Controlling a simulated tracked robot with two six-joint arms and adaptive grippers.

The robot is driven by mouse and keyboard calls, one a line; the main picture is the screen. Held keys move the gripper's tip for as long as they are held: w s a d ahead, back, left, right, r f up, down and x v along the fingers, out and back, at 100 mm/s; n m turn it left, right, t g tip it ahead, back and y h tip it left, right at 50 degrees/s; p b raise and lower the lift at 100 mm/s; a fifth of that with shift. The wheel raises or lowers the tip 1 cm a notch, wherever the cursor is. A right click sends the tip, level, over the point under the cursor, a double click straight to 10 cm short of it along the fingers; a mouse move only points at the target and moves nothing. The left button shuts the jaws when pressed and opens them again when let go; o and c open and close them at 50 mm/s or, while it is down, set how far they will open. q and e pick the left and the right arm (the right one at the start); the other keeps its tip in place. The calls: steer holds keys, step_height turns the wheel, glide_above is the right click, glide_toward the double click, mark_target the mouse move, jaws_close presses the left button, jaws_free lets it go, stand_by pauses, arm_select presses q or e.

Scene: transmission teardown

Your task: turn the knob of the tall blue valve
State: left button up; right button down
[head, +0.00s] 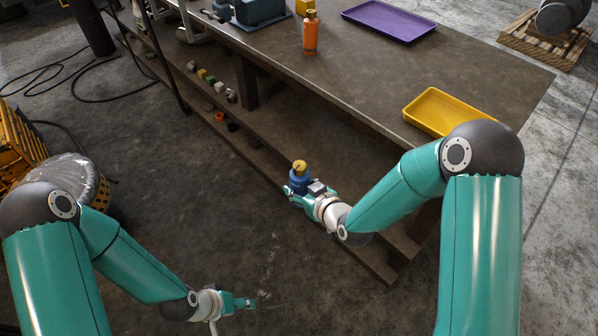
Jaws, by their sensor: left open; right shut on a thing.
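A small blue body with a yellow top (299,182) is at my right gripper (298,193), beside the table's lower shelf. It looks like the tall blue valve with its knob, but it is too small to be sure. My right gripper is shut on its blue part, and the yellow top stands clear above the fingers. My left gripper (248,303) is open and empty, low over the floor, below and left of the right gripper and apart from the blue body.
The brown table (360,60) bears an orange bottle (310,36), a purple tray (390,21), a yellow tray (412,112) and a blue-grey box (262,12). Several small blocks lie on the lower shelf (300,140). Cables and a drum (75,175) are at left; the floor between is open.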

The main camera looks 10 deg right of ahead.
arm_select(q)
steer(key=w+d+r+m+t+h, duration=0.1)
steer(key=w+d+r+m+t, duration=0.15)
steer(key=w+r, duration=0.45)
steer(key=m+t+h, duration=0.4)
steer(key=m+t, duration=0.2)
steer(key=m, duration=0.1)
glide_toward(298, 166)
steer(key=shift+g, duration=0.25)
steer(key=x, duration=1)
steer(key=shift+w+d, duration=0.15)
steer(key=shift+w, duration=0.1)
jaws_close()
